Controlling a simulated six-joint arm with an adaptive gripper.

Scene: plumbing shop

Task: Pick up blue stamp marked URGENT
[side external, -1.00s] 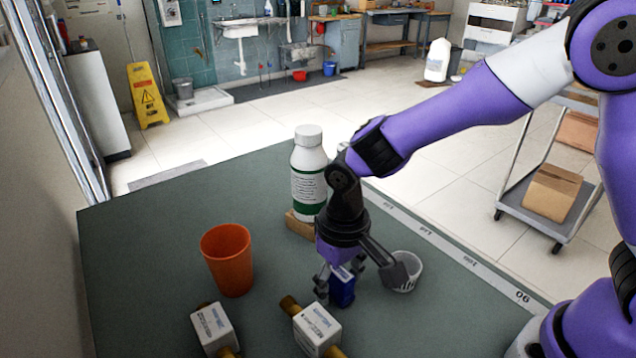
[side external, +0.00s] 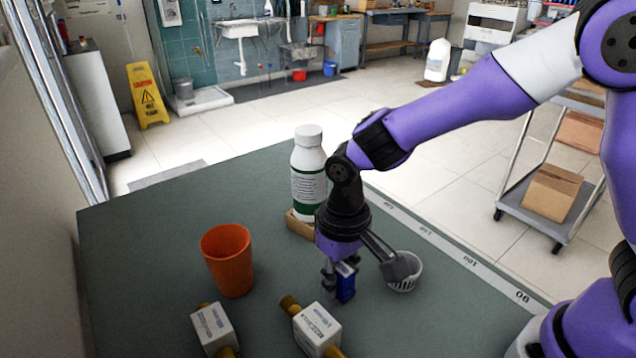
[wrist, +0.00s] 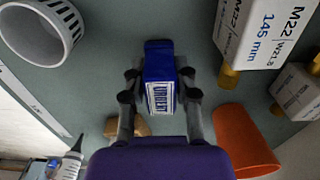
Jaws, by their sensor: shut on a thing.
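The blue stamp (side external: 346,284) with a white label is between the fingers of my gripper (side external: 338,277) over the green table. In the wrist view the blue stamp (wrist: 160,80) shows its label reading URGENT, and my gripper (wrist: 160,88) is shut on it with one finger on each side. Its far end points away from my palm. I cannot tell for sure how far its lower end is from the table.
A white slotted cup (side external: 404,272) stands close right of my gripper. An orange cup (side external: 228,262) is to the left, two white boxes with brass ends (side external: 316,328) (side external: 214,328) in front. A white bottle (side external: 308,180) and a wooden block (side external: 300,225) are behind.

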